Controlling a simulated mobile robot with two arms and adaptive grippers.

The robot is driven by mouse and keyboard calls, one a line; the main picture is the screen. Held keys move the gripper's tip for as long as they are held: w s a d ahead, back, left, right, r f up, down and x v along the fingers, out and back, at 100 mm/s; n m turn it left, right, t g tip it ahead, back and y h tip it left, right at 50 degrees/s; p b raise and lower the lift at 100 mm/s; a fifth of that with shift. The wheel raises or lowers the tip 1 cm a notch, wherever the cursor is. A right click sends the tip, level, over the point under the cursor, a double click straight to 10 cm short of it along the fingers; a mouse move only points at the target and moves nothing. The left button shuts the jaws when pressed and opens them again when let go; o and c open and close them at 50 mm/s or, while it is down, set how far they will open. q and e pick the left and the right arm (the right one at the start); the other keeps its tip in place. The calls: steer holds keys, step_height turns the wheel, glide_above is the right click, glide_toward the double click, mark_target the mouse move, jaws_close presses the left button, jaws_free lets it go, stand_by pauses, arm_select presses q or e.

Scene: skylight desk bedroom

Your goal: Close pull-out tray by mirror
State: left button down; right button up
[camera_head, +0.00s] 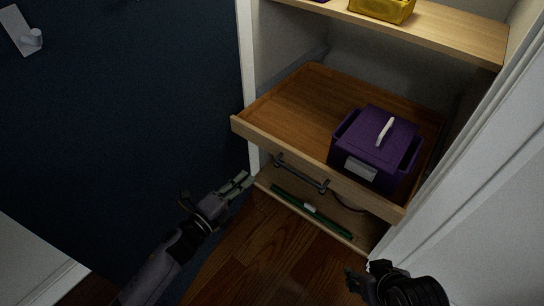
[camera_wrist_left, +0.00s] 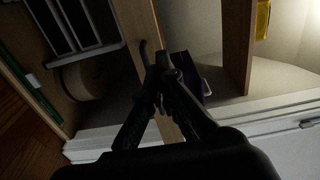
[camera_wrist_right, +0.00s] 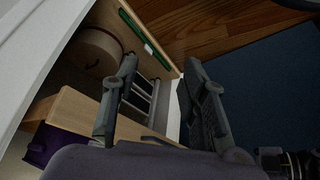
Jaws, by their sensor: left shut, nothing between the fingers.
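The wooden pull-out tray (camera_head: 285,137) stands out from a closet in the head view, its front board facing me. A purple lidded box (camera_head: 376,145) with a white handle sits on its right part. My left gripper (camera_head: 245,181) is shut and empty, left of and below the tray's left front corner. In the left wrist view its fingertips (camera_wrist_left: 160,60) overlap the tray's front board (camera_wrist_left: 138,28); contact cannot be told. My right gripper (camera_head: 357,278) is low in front of the tray's right end. Its fingers (camera_wrist_right: 160,78) are apart and empty in the right wrist view. No mirror shows.
A shelf (camera_head: 450,30) with a yellow basket (camera_head: 383,8) is above the tray. White door frames flank the opening. Wood floor (camera_head: 262,250) lies in front.

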arm_select(q)
steer(key=b, duration=0.2)
glide_toward(281, 146)
steer(key=x, duration=0.6)
steer(key=shift+w+d+b, duration=0.2)
steer(key=shift+w+b, duration=0.1)
steer(key=shift+b, duration=0.05)
steer(key=shift+w+d, duration=0.15)
steer(key=shift+w, duration=0.05)
arm_select(e)
steer(key=w+a+r+t+y, duration=0.2)
steer(key=w+a+r+t, duration=0.2)
steer(key=w+r+t, duration=0.3)
steer(key=w+r, duration=0.1)
steer(key=w, duration=0.3)
steer(key=shift+w+t, duration=0.2)
steer(key=shift+t, duration=0.2)
steer(key=shift+a, duration=0.1)
